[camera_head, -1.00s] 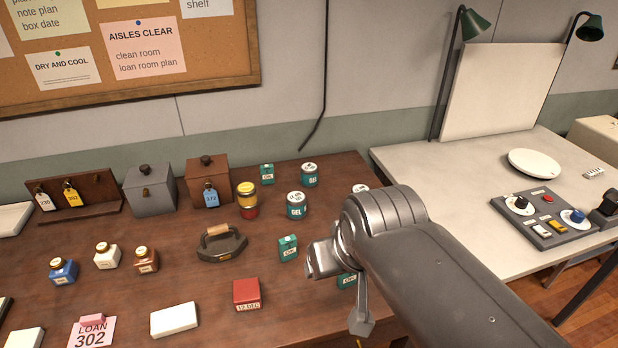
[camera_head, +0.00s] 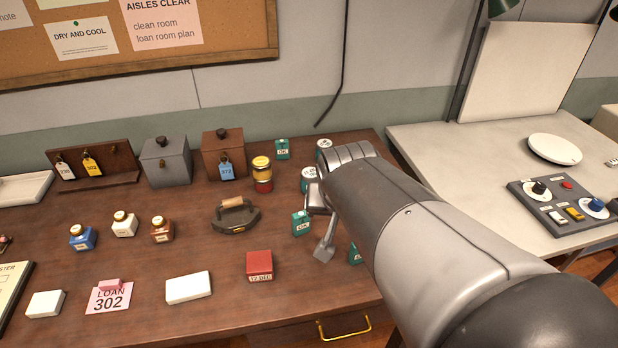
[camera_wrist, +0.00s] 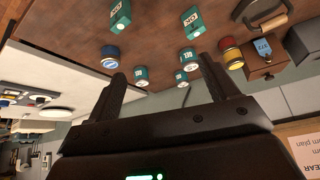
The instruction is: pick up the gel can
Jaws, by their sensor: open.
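Several round teal cans with pale lids stand on the brown table. One gel can (camera_head: 308,181) is partly hidden by my arm's end in the head view, and another (camera_head: 323,146) behind it is also partly covered. In the wrist view, which is upside down, teal cans (camera_wrist: 187,58), (camera_wrist: 182,78) and (camera_wrist: 141,76) appear between or near the fingers of my gripper (camera_wrist: 162,68). A further can (camera_wrist: 110,56) with a blue lid is by the left finger. My gripper is open and empty, apart from the cans. Which label each can bears is too small to read.
A pale side table (camera_head: 450,150) adjoins on the right.

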